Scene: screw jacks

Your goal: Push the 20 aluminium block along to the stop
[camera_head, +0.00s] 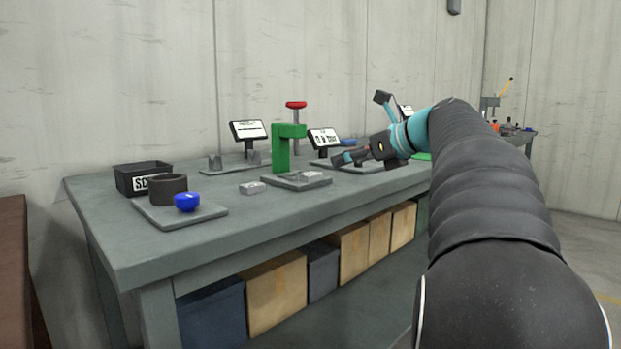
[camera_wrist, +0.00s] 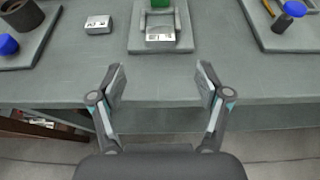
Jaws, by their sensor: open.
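A small grey metal block (camera_wrist: 160,36) with a pale label lies on a grey base plate (camera_wrist: 137,40), at the near end of a raised channel. The green screw-jack frame (camera_wrist: 160,3) stands behind it; in the head view the frame (camera_head: 281,150) has a red handle above. A second grey block (camera_wrist: 98,24) lies on the bench left of the plate, also in the head view (camera_head: 252,188). I cannot read which is marked 20. My gripper (camera_wrist: 161,80) is open and empty, in front of the plate, apart from both blocks. A stop is not clearly distinguishable.
On the left stand a black bin (camera_head: 134,180), a dark cup (camera_head: 167,188) and a blue knob (camera_head: 187,202) on a plate. Another plate (camera_wrist: 272,40) with a blue-topped item lies at right. Small sign screens (camera_head: 248,130) stand at the back.

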